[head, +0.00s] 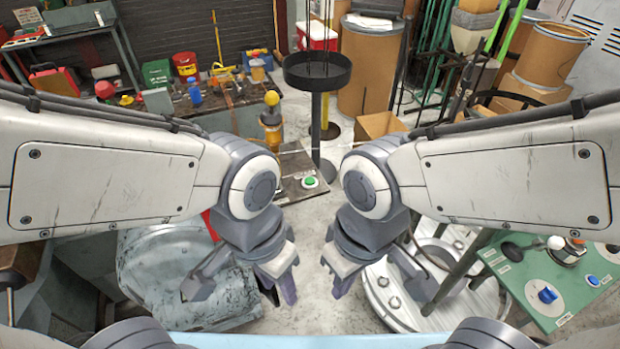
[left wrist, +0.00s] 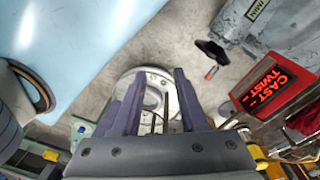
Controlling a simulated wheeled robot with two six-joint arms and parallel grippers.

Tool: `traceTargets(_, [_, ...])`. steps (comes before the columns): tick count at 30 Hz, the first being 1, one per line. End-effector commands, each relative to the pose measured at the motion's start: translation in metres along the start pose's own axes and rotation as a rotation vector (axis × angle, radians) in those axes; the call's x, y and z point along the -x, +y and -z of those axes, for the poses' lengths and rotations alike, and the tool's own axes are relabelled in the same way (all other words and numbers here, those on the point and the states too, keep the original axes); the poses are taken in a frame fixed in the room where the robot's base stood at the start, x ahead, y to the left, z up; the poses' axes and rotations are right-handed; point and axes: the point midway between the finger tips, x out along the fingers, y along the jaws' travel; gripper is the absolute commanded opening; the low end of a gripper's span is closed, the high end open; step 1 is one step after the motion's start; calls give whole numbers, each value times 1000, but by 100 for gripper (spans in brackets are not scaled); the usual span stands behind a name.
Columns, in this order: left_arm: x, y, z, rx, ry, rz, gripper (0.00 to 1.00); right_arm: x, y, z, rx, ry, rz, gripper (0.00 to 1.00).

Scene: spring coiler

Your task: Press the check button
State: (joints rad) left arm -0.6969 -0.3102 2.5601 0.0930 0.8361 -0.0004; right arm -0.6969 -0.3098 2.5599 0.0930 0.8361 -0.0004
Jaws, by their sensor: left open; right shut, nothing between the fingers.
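A green round button (head: 310,181) with a white collar sits on a dark plate beyond my grippers in the head view. Two blue controls, a large knob (head: 547,295) and a smaller button (head: 593,280), sit on a green panel (head: 530,283) at the right. The labels are too small to read, so I cannot tell which is the check button. My left gripper (head: 281,288) is open and empty, well short of the green button; its spread fingers also show in the left wrist view (left wrist: 156,98). My right gripper (head: 338,284) is shut and empty, left of the green panel.
A red-lit display (left wrist: 277,90) reads "CAST" and "TWIST" in the left wrist view. A round white machine base (head: 380,288) stands below my right arm, and a worn grey machine (head: 165,275) below my left. A black dish stand (head: 317,78) rises at the back. Bare floor lies between my grippers.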

Motion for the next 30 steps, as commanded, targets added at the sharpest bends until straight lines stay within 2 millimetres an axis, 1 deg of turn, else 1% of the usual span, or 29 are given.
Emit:
traceTargets(1, [0,0,0,0,0,0,19,0,0,0,0,0,0,0])
traceTargets(2, [0,0,0,0,0,0,8,0,0,0,0,0,0,0])
traceTargets(3, [0,0,0,0,0,0,0,0,0,0,0,0,0,0])
traceTargets(30, [0,0,0,0,0,0,0,0,0,0,0,0,0,0])
